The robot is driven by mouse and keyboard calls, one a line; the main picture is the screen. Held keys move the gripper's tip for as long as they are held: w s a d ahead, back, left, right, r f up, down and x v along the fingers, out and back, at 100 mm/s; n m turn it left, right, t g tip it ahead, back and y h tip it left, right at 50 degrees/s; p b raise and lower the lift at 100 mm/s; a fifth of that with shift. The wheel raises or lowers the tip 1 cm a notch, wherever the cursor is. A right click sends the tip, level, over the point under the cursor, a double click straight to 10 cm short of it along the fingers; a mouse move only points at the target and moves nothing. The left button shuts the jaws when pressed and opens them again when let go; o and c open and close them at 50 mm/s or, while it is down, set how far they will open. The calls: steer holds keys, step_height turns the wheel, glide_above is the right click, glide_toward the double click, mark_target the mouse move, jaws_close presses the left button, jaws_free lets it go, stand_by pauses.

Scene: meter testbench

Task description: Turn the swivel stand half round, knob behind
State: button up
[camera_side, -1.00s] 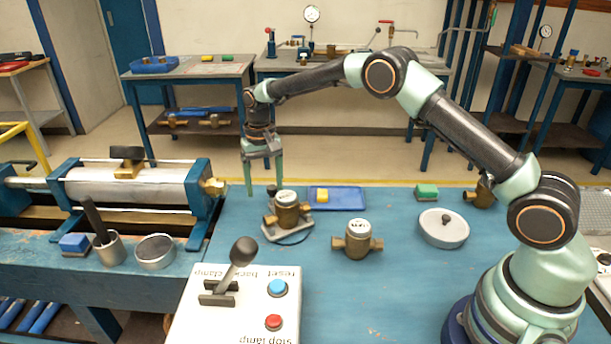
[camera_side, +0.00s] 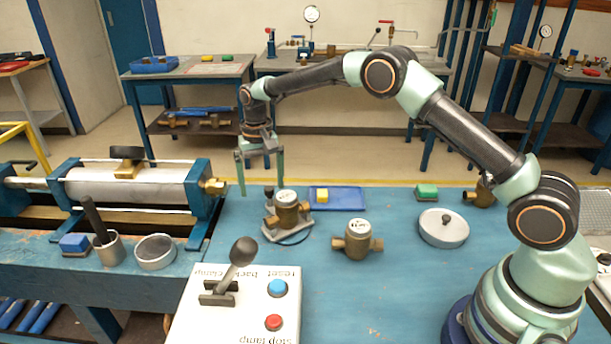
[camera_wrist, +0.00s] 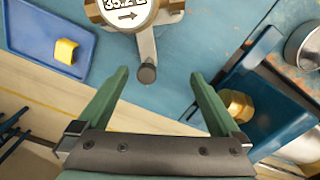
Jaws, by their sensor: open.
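The swivel stand (camera_side: 272,233) is a grey plate on the blue bench, bearing a brass meter (camera_side: 287,212) with a white dial. Its dark knob (camera_side: 270,192) stands at the far left side of the meter. In the wrist view the knob (camera_wrist: 147,73) tops a grey arm reaching out from beneath the meter (camera_wrist: 128,12). My gripper (camera_side: 261,188) is open and empty, pointing down behind the stand. In the wrist view the knob appears between my fingertips (camera_wrist: 159,73), closer to the left one; I cannot tell whether they are level with it.
A second brass meter (camera_side: 357,240) stands right of the stand. A blue tray (camera_side: 350,198) with a yellow block lies behind it. The clamp bench with a brass fitting (camera_side: 214,187) is at left, and a lever box (camera_side: 240,318) is in front.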

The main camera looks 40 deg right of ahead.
steer(key=shift+r, duration=2.45)
steer(key=n, duration=0.1)
steer(key=d+r+n, duration=0.1)
steer(key=n, duration=0.1)
steer(key=shift+r, duration=0.1)
steer(key=n, duration=0.2)
steer(key=r+n, duration=0.1)
steer(key=shift+s+d+r+n, duration=0.1)
steer(key=shift+d+n, duration=0.25)
steer(key=shift+n, duration=0.05)
steer(key=shift+f, duration=2.9)
steer(key=shift+f, duration=0.85)
steer(key=shift+f, duration=0.25)
